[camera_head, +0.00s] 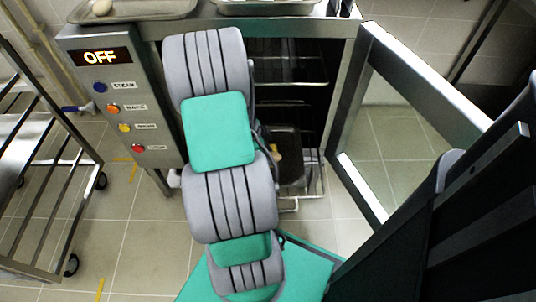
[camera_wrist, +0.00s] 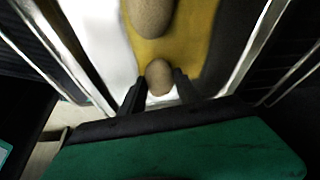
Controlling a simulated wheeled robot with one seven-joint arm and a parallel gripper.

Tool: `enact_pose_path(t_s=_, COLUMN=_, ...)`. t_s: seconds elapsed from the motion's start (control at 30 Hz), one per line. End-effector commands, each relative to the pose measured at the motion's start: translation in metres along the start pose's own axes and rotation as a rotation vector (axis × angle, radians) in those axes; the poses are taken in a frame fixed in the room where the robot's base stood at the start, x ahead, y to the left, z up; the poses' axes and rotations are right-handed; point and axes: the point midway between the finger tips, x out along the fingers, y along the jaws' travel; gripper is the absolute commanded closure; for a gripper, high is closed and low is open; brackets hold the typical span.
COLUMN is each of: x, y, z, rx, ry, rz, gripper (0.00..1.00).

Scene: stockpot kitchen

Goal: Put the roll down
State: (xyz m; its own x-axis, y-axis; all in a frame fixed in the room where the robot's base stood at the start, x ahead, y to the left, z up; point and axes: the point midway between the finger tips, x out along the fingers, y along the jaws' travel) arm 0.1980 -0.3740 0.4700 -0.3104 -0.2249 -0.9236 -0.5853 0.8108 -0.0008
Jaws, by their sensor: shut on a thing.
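My gripper (camera_wrist: 157,90) is shut on a brown roll (camera_wrist: 158,74), with one dark finger on each side of it, in the wrist view. The held roll is over or at the near end of a yellow surface (camera_wrist: 185,50). I cannot tell whether the roll touches it. A second brown roll (camera_wrist: 151,16) lies farther along the yellow surface. In the head view my arm covers the gripper and the held roll. A dark tray (camera_head: 292,182) with something yellow in it shows inside the open oven (camera_head: 345,50).
The oven's control panel (camera_head: 120,105) reads OFF. Its glass door (camera_head: 420,85) stands open on the right. Wire racks (camera_head: 290,75) line the inside. A metal trolley (camera_head: 35,200) stands at left. A tray (camera_head: 150,12) with a pale object is on top of the oven.

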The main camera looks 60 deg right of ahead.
Motion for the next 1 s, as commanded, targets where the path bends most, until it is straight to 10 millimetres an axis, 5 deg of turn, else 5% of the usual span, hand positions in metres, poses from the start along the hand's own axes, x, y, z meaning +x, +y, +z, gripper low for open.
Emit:
enact_pose_path(t_s=0.07, x=0.003, y=0.0, z=0.002, rx=0.0, ry=0.0, rz=0.001, gripper=1.0)
enact_pose_path(t_s=0.1, x=0.003, y=0.0, z=0.001, rx=0.0, ry=0.0, rz=0.0, gripper=0.6)
enact_pose_path(t_s=0.33, x=0.002, y=0.0, z=0.001, rx=-0.001, ry=0.0, rz=0.001, gripper=0.41)
enact_pose_path(t_s=0.67, x=-0.005, y=0.0, z=-0.001, rx=-0.001, ry=0.0, rz=-0.001, gripper=0.4)
enact_pose_path(t_s=1.0, x=-0.085, y=-0.001, z=-0.001, rx=-0.003, ry=-0.001, rz=-0.004, gripper=0.4)
